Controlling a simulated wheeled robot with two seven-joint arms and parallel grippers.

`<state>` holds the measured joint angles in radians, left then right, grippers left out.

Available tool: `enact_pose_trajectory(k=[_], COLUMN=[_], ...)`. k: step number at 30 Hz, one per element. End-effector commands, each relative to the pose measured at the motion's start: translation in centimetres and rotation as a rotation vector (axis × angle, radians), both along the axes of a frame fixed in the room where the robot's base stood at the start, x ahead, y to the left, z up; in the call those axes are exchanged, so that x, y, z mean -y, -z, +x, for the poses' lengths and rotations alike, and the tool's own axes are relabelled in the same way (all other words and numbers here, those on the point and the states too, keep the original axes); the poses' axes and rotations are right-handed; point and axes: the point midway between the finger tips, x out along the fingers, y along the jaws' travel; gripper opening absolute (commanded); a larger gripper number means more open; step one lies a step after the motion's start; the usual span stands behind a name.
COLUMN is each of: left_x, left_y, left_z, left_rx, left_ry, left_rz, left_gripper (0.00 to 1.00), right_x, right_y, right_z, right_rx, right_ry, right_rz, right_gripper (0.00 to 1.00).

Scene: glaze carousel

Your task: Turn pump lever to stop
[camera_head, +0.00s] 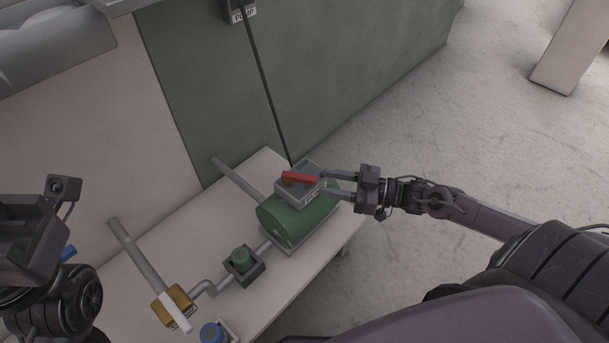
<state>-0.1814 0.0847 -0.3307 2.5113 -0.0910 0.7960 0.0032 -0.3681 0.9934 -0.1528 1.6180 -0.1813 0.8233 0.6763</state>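The pump lever (300,178) is a short red bar on a grey box (290,192) on top of a green pump (295,222). It lies roughly left to right in the head view, with its right end close to my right gripper. My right gripper (325,182) is open, its two dark fingers pointing left with a gap between them. The lever's right end is at or just short of the fingertips; I cannot tell whether they touch. Dark parts of my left arm (35,240) show at the left edge, but its fingers cannot be made out.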

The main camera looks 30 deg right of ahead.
Motion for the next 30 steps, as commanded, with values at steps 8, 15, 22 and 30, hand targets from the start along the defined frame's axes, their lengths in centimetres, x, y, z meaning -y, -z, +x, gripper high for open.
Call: enact_pose_trajectory(k=[8,15,22,30], left_x=[0.4,0.7,0.7,0.7], left_y=[-0.4,-1.1,-1.2,-1.2], left_z=[-0.5,-0.8,-0.8,-0.8], left_rx=[0.059,0.083,0.084,0.084], left_ry=[-0.001,-0.001,0.000,-0.001], left_rz=[0.006,0.011,0.012,0.012], left_gripper=[0.36,0.36,0.36,0.36], right_x=[-3.5,-5.0,-5.1,-5.1], right_y=[0.2,0.1,0.0,0.0], right_z=[3.0,4.2,4.3,4.3], right_rx=[0.004,0.001,0.001,0.001], right_ry=[0.000,0.001,0.002,0.002], right_rz=[0.000,0.000,-0.001,-0.001], right_gripper=[0.38,0.38,0.38,0.07])
